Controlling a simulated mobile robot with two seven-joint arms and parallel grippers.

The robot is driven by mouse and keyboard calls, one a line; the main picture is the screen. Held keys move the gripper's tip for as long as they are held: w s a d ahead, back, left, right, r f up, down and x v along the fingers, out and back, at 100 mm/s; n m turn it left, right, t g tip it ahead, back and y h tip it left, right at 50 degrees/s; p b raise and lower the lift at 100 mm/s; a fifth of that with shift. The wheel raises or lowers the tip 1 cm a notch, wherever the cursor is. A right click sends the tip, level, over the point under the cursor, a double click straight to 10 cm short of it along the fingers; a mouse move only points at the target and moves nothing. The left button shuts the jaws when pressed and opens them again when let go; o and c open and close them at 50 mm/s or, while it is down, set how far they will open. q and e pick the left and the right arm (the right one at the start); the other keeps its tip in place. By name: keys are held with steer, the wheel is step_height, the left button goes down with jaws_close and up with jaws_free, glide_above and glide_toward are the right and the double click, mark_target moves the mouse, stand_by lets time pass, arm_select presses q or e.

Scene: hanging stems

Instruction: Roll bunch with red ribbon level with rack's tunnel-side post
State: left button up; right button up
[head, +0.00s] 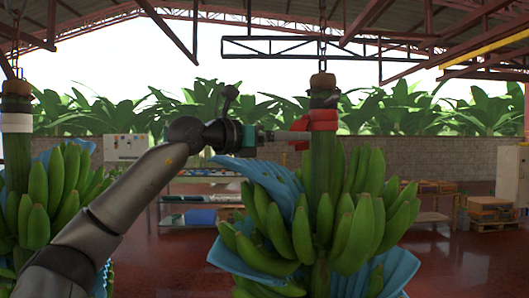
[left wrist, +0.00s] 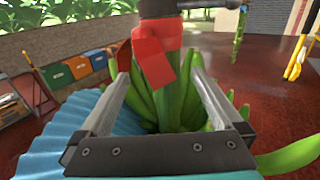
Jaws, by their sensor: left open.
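The bunch with the red ribbon (head: 322,120) hangs right of centre in the head view, its green stem (head: 321,165) upright under a chain. Green bananas (head: 350,225) and a blue sheet (head: 262,195) surround its lower part. My left gripper (head: 306,136) comes in from the left at ribbon height, its fingertips at the stem's left side. In the left wrist view its open fingers (left wrist: 160,78) point at the stem, with the ribbon (left wrist: 152,60) showing between and beyond them. I cannot tell whether the tips touch the stem. My right gripper is not in view. I cannot make out which post is the tunnel-side one.
Another bunch (head: 50,195) with a white band (head: 16,122) hangs at the left, behind my left arm. A dark overhead truss (head: 280,48) is above. Tables stand behind, and crates (head: 488,208) on a pallet are at the right. Red floor (head: 440,265) is open at lower right.

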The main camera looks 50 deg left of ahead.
arm_select(q)
steer(key=s+b, duration=0.3)
steer(key=shift+s+a, duration=0.25)
steer(key=shift+s, duration=0.75)
steer(key=shift+s+a+b, duration=0.1)
steer(key=shift+s+b, duration=0.05)
steer(key=shift+b, duration=0.15)
